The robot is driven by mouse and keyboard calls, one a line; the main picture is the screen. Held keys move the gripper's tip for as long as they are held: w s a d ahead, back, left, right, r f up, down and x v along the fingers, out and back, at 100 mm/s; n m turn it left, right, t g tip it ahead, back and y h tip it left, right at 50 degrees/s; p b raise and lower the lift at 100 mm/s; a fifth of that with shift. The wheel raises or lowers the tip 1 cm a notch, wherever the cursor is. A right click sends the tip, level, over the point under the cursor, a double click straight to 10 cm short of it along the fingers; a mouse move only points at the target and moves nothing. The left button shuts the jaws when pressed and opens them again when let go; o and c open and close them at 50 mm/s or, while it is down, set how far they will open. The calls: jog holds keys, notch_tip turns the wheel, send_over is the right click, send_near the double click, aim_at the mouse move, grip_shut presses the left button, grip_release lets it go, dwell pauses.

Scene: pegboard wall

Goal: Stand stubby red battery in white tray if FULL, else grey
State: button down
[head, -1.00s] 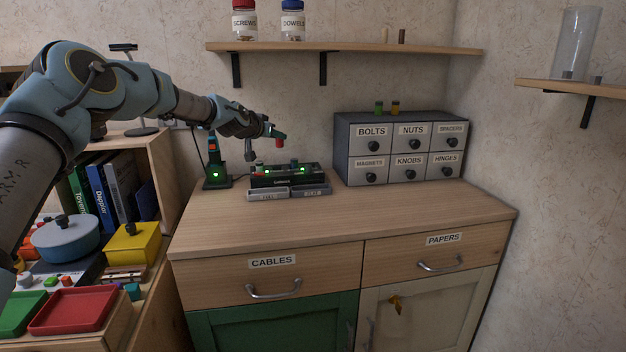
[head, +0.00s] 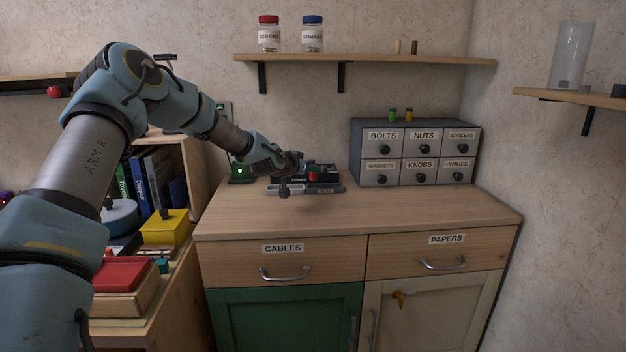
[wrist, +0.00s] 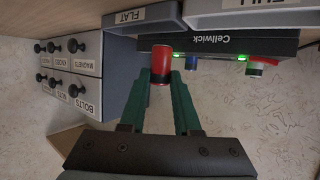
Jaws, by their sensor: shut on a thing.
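The stubby red battery (wrist: 160,62) is between the green fingers of my gripper (wrist: 167,85) in the wrist view, which is upside down. In the head view the battery (head: 313,176) shows as a red spot just right of my gripper (head: 298,168), in front of the black charger. My gripper is shut on it. The grey tray (wrist: 148,14), labelled FLAT, lies close by the battery in the wrist view. The paler tray (wrist: 225,20), labelled FULL, is beside it. In the head view my gripper partly hides the FULL tray (head: 287,189); the FLAT tray (head: 328,190) is right of it.
The black charger (wrist: 215,43), marked Cellwick, has green lights and other batteries, including a red one (wrist: 257,67). The drawer cabinet (head: 416,150) stands to the right. A green-lit device (head: 240,172) stands left. The counter front (head: 350,220) is clear.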

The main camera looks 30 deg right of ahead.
aim_at(311, 179)
notch_tip(311, 179, down, 3)
jog(key=shift+f+p, duration=0.15)
jog(key=shift+p, duration=0.25)
jog(key=shift+f, duration=0.15)
jog(key=shift+f, duration=0.1)
jog(key=shift+f+b, duration=0.15)
jog(key=shift+b, duration=0.15)
jog(key=c, duration=0.6)
grip_release()
jog(key=shift+a, duration=0.1)
